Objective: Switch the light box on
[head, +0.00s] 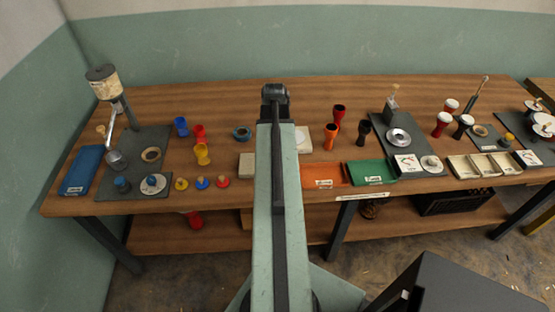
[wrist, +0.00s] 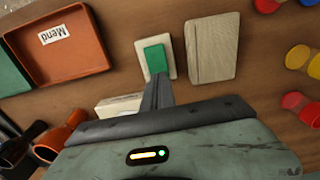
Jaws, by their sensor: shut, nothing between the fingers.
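A green rocker or button (wrist: 155,57) sits on a pale plate (wrist: 171,66) in the wrist view. My gripper (wrist: 156,82) is shut and empty, its tip at the lower edge of the green part; I cannot tell whether they touch. A pale box (wrist: 118,104), partly hidden by my gripper, lies left of the tip. It seems to be the white-topped box right of my arm in the head view (head: 302,138), possibly the light box. No glow shows on it. In the head view my arm hides the green switch and the gripper.
A pale block (wrist: 212,48) lies close right of the switch plate. An orange tray (wrist: 62,45) labelled "Mend" is to its left, with a green tray (head: 372,172) beyond. Small coloured goblets (head: 202,154) and orange and dark drums (head: 331,136) stand nearby on the wooden bench (head: 225,100).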

